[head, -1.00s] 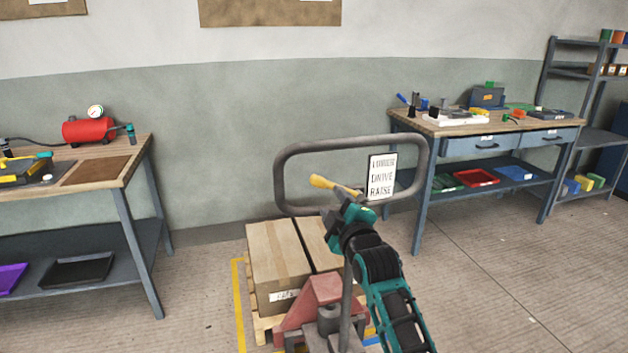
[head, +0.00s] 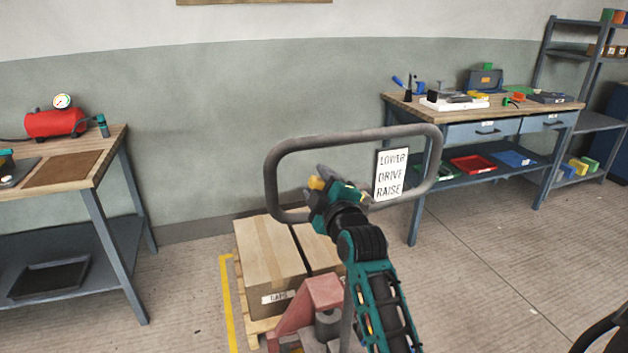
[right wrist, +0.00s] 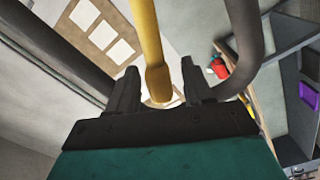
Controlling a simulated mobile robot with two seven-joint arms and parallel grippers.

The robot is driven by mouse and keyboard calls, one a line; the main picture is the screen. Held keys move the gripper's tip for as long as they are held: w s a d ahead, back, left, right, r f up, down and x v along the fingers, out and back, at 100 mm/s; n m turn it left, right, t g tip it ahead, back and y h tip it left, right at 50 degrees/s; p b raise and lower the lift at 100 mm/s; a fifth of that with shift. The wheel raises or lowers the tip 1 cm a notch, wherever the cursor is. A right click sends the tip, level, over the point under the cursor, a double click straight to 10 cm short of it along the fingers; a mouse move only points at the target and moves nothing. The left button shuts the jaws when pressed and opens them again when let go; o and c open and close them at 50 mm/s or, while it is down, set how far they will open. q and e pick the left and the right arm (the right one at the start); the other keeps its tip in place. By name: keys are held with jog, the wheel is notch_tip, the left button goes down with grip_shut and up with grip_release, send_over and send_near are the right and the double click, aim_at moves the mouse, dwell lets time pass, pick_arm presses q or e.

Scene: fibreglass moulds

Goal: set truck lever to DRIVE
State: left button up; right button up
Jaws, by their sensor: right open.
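The yellow truck lever (head: 316,183) sits inside the grey loop handle of the pallet truck (head: 350,136), mostly hidden by my right gripper in the head view. A label plate (head: 391,175) on the handle reads LOWER, DRIVE, RAISE from top to bottom. My right gripper (head: 318,180) is open at the lever. In the right wrist view the yellow lever (right wrist: 147,40) runs between the two dark fingers (right wrist: 157,78), with a gap visible on each side. The lever's exact setting cannot be told. My left gripper is not in view.
Cardboard boxes (head: 268,254) on a pallet stand behind the truck's red base (head: 318,292). A workbench with a red tank (head: 55,123) is at left. Another workbench (head: 470,120) and a shelf rack (head: 590,120) are at right. Open floor lies at lower right.

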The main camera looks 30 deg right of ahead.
jog(key=shift+w, duration=0.15)
jog(key=shift+r, duration=0.1)
jog(key=shift+c, duration=0.2)
grip_shut()
dwell(0.4)
